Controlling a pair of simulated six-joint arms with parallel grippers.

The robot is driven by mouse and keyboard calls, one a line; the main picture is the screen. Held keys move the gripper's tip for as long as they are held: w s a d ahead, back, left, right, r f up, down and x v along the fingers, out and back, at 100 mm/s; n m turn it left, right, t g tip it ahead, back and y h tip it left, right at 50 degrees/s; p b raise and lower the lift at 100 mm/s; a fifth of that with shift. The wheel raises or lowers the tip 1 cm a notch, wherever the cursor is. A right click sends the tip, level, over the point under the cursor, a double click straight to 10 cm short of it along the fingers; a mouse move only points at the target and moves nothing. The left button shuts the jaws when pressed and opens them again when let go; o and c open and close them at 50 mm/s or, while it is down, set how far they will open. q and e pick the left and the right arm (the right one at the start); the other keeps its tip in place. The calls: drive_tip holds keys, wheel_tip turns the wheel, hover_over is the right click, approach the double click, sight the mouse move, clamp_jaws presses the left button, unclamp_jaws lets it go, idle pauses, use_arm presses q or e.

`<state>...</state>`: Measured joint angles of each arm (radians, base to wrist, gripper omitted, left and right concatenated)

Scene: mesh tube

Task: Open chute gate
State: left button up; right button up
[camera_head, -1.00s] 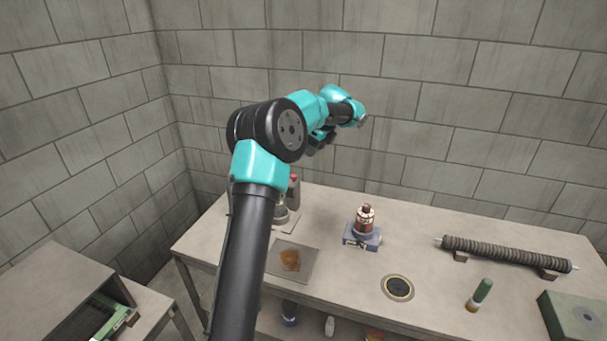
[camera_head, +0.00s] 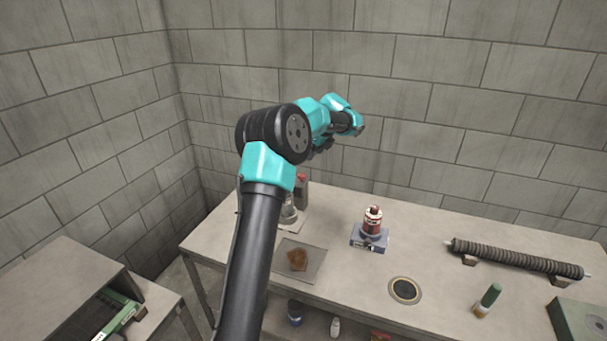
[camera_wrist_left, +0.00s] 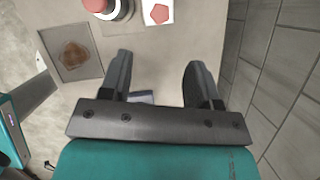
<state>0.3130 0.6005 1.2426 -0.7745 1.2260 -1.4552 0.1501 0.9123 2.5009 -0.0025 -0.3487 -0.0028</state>
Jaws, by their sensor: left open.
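My left arm rises through the middle of the head view, and its wrist hangs high in front of the back wall. My left gripper is partly hidden there by the arm. In the left wrist view, my left gripper (camera_wrist_left: 158,78) is open, its two dark fingers wide apart over the bench with nothing between the tips. I cannot tell for sure which thing is the chute gate. A round dark opening with a pale ring (camera_head: 404,290) is set in the bench top. My right gripper is not in view.
On the bench (camera_head: 460,222) are a red-and-white bottle on a blue-grey base (camera_head: 370,240), a plate with a brown patch (camera_head: 318,262), a ribbed tube (camera_head: 515,259), a green-capped vial (camera_head: 488,298) and a green box (camera_head: 583,325). A cabinet (camera_head: 60,285) stands at left.

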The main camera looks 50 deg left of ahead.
sight(302, 175)
use_arm(q)
drive_tip(key=x, duration=1.1)
drive_tip(key=shift+f, duration=0.4)
clamp_jaws()
